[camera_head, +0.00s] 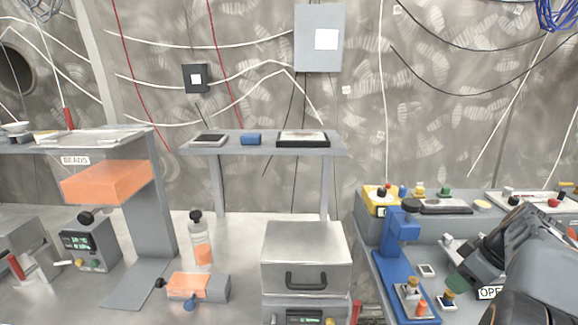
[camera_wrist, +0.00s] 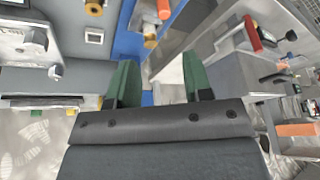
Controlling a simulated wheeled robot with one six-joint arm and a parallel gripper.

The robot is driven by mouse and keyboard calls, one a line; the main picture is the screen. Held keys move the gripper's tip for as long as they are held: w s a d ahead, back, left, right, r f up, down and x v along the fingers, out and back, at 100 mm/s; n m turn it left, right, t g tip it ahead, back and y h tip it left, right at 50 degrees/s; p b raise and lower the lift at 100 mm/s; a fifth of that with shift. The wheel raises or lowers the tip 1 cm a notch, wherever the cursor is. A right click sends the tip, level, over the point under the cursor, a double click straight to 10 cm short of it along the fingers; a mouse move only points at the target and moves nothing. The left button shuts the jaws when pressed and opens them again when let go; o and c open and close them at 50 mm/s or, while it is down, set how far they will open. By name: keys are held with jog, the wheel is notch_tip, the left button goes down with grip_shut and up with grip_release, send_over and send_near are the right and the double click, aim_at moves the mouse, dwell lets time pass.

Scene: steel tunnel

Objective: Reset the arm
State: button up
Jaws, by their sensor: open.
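My gripper (camera_wrist: 160,85) shows in the wrist view with two green fingers apart and nothing between them. In the head view my dark arm reaches in from the lower right, and the green gripper tip (camera_head: 456,284) is over the right bench. It is just right of a blue stand (camera_head: 395,262) with a black knob on top. A small dark block with a yellowish top (camera_head: 447,300) lies close below the fingers. Whether they touch it cannot be told.
A steel box with a black handle (camera_head: 306,258) stands in the middle. A bottle (camera_head: 201,240) and an orange-topped block (camera_head: 198,287) are to its left. A raised shelf (camera_head: 232,146) stands behind. A yellow box (camera_head: 381,200) sits on the right bench. Wall cables hang behind.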

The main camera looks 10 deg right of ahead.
jog(key=s+a+r+m+h+p, duration=0.1)
jog(key=a+p, duration=0.4)
jog(key=a, duration=0.7)
jog(key=s+a+r+m+h+p, duration=0.1)
jog(key=s+a+r+m+p, duration=0.1)
jog(key=a, duration=1.1)
jog(key=s+m+p, duration=0.1)
jog(key=m+p, duration=0.1)
jog(key=shift+a+r+p, duration=0.15)
jog(key=shift+a+p, duration=0.15)
jog(key=shift+p, duration=0.1)
jog(key=shift+s, duration=0.1)
